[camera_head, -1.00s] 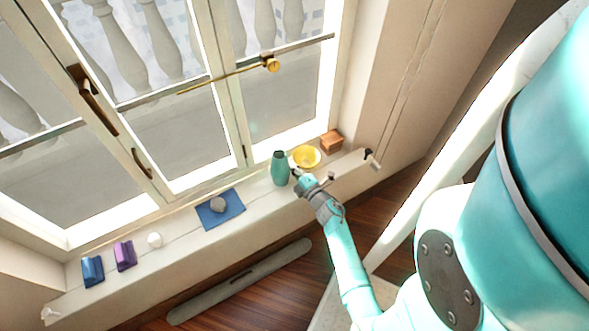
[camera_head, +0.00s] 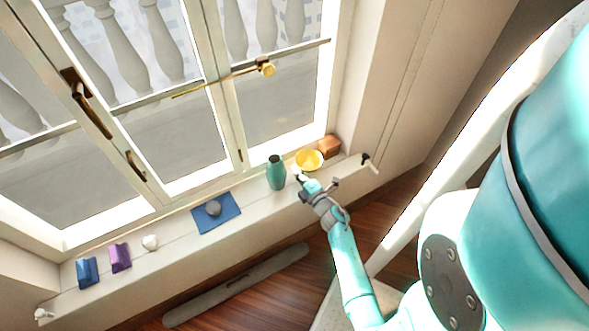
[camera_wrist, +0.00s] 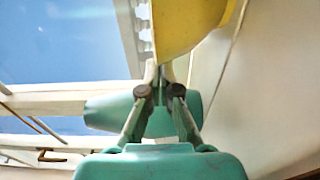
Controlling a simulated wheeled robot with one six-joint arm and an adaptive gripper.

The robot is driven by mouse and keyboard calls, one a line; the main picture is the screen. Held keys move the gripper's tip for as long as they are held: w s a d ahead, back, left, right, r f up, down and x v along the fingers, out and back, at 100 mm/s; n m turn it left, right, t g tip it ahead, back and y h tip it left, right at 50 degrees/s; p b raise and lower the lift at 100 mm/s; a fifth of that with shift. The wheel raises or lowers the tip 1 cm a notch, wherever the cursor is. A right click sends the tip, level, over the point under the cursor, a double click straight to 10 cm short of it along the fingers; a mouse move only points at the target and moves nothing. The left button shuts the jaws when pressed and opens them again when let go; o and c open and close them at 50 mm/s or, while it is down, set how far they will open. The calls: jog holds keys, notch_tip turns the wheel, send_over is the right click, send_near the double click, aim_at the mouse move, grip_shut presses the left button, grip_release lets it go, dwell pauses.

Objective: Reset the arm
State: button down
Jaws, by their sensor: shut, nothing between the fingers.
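My gripper (camera_head: 298,175) is at the end of my teal arm, over the front of the window sill, just right of a green vase (camera_head: 276,173) and in front of a yellow bowl (camera_head: 308,160). In the wrist view my gripper (camera_wrist: 163,72) has its fingertips together with nothing between them. The yellow bowl (camera_wrist: 185,25) fills the top of that view beyond the fingertips. The green vase (camera_wrist: 103,114) shows behind the fingers, partly hidden by them. I cannot tell whether the fingers touch either thing.
Window panes rise behind. Wooden floor lies in front.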

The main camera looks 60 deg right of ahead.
jog(key=v, duration=0.6)
jog(key=shift+s+a, duration=0.1)
jog(key=shift+s, duration=0.05)
jog(key=s+a+r+m+y, duration=0.1)
jog(key=s+a+r+m, duration=0.1)
jog(key=a, duration=0.5)
jog(key=s+a+r+m+t, duration=0.1)
jog(key=s+a+r+m, duration=0.1)
jog(key=a, duration=0.5)
jog(key=s+a+r+m+y, duration=0.1)
jog(key=s+a+r+m, duration=0.15)
jog(key=a, duration=0.45)
jog(key=s+a+r+m+g+y, duration=0.2)
jog(key=s+a+r+m+y, duration=0.4)
jog(key=s+a+r, duration=0.5)
notch_tip(320, 180, up, 4)
jog(key=s, duration=0.2)
jog(key=shift+s+a, duration=0.25)
jog(key=shift+a, duration=0.05)
